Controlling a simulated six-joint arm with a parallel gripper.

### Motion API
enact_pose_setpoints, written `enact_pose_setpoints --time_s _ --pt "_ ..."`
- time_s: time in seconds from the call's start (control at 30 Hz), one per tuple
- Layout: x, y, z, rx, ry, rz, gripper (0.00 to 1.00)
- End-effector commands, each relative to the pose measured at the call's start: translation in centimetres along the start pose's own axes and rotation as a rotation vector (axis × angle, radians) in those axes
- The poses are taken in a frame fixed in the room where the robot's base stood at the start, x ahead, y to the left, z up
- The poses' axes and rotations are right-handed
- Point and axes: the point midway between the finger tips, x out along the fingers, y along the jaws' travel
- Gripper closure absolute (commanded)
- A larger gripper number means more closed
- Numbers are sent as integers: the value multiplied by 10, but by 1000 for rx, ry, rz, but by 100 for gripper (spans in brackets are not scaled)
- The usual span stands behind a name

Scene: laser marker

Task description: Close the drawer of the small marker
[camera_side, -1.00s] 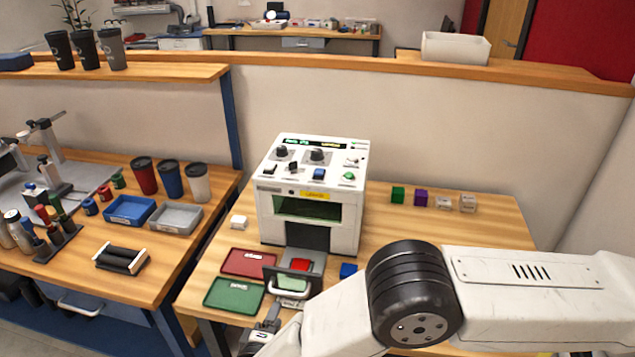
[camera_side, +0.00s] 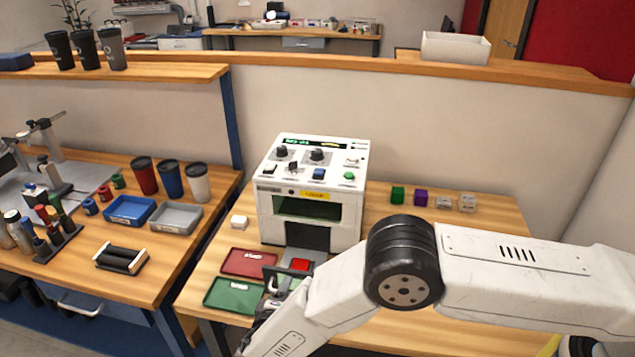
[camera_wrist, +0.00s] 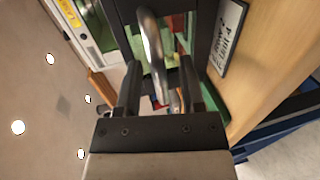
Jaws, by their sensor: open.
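The small marker (camera_side: 345,232) is a white box with knobs and a green window on the wooden bench in the side view. Its drawer (camera_side: 303,254) is pulled out at the front, with a red cube (camera_side: 300,265) in it. My gripper (camera_side: 276,281) is at the drawer front, partly hidden by my arm. In the wrist view my gripper (camera_wrist: 160,85) is open, and the drawer's curved metal handle (camera_wrist: 150,40) shows at its fingers. I cannot tell whether they touch it. The handle is largely hidden in the side view.
A red tray (camera_side: 245,262) and a green tray (camera_side: 232,295) lie left of the drawer. Bare bench lies between.

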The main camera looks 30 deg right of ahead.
Motion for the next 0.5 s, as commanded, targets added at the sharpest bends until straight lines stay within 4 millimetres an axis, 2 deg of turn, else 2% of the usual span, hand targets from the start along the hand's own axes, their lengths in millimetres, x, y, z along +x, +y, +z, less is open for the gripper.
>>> enact_pose_setpoints --time_s 0.17,0.33,0.5 --pt "0 0 0 0 0 0 50" --pt "0 0 0 0 0 0 100" --pt "0 0 0 0 0 0 100"
